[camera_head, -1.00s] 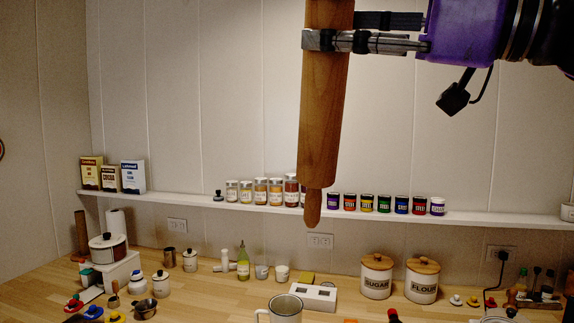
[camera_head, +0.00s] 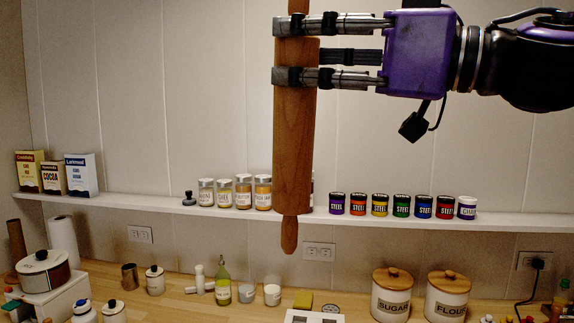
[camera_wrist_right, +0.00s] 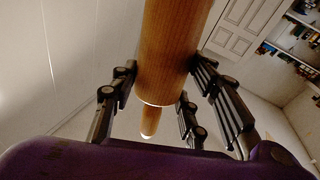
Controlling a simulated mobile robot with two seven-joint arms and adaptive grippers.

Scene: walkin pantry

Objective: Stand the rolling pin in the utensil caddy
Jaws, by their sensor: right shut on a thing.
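The wooden rolling pin (camera_head: 293,150) hangs upright in the air in front of the shelf, its lower handle pointing down. My right gripper (camera_head: 290,51) comes in from the right and is shut on the pin near its upper end. In the right wrist view the gripper (camera_wrist_right: 163,78) has its fingers on both sides of the pin's barrel (camera_wrist_right: 170,50). The pin's top handle is cut off by the head view's upper edge. I cannot make out a utensil caddy with certainty in these frames. My left gripper is not in view.
A narrow wall shelf (camera_head: 345,212) holds boxes, spice jars and coloured tins (camera_head: 380,205) behind the pin. On the wooden counter (camera_head: 185,305) below stand a metal tin (camera_head: 129,277), a green bottle (camera_head: 222,280), a sugar canister (camera_head: 391,295) and a flour canister (camera_head: 447,296).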

